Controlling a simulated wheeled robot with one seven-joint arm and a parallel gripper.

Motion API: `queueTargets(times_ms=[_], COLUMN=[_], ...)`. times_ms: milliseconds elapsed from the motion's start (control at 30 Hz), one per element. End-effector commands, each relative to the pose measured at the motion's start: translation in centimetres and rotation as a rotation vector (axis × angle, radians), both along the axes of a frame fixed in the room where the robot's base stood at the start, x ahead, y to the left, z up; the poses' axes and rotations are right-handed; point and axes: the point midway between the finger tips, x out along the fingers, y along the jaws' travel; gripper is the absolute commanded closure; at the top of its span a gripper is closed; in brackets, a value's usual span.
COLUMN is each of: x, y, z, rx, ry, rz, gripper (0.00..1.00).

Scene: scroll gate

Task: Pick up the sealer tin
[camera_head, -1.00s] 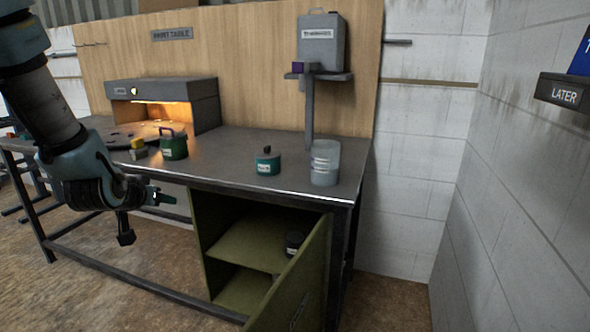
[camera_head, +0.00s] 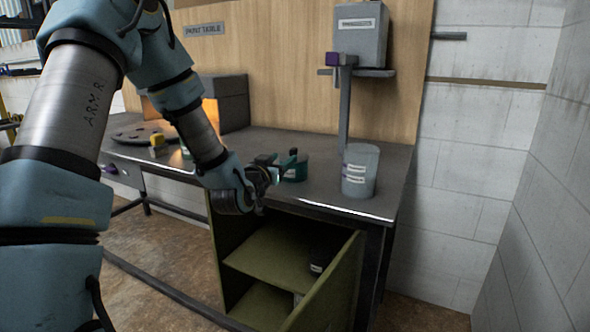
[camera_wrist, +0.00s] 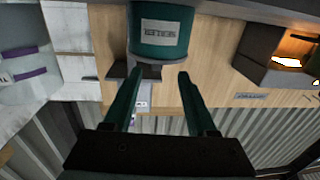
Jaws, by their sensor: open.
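The sealer tin (camera_head: 295,170) is a dark green tin with a black knob on its lid. It stands on the workbench near the front edge, partly hidden by my gripper (camera_head: 270,172). In the wrist view the tin (camera_wrist: 162,45) shows upside down at the top, with its pale label facing the camera. My gripper (camera_wrist: 160,73) is open there, its two green fingers pointing toward the tin. The tin lies beyond the fingertips, roughly centred on them, and nothing is held between them.
A pale cylindrical container (camera_head: 360,170) stands right of the tin. A dispenser (camera_head: 359,35) sits on a bracket behind. Below, the cabinet door (camera_head: 335,290) hangs open, with a dark can (camera_head: 317,258) inside. A block wall rises at right.

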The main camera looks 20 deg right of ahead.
Motion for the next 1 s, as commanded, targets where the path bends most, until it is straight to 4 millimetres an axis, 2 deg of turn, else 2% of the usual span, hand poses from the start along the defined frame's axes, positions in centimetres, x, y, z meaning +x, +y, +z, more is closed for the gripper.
queueTargets(times_ms=[167,433,767,1000], x=[0.7,3.0,3.6,3.6], y=[-1.0,-4.0,-4.6,-4.6], z=[0.1,0.2,-0.1,0.0], rx=[0.000,-0.001,0.001,0.001], ry=[0.001,0.001,0.001,0.001], rz=[-0.001,-0.001,-0.001,-0.001], gripper=[0.43,0.43,0.43,0.68])
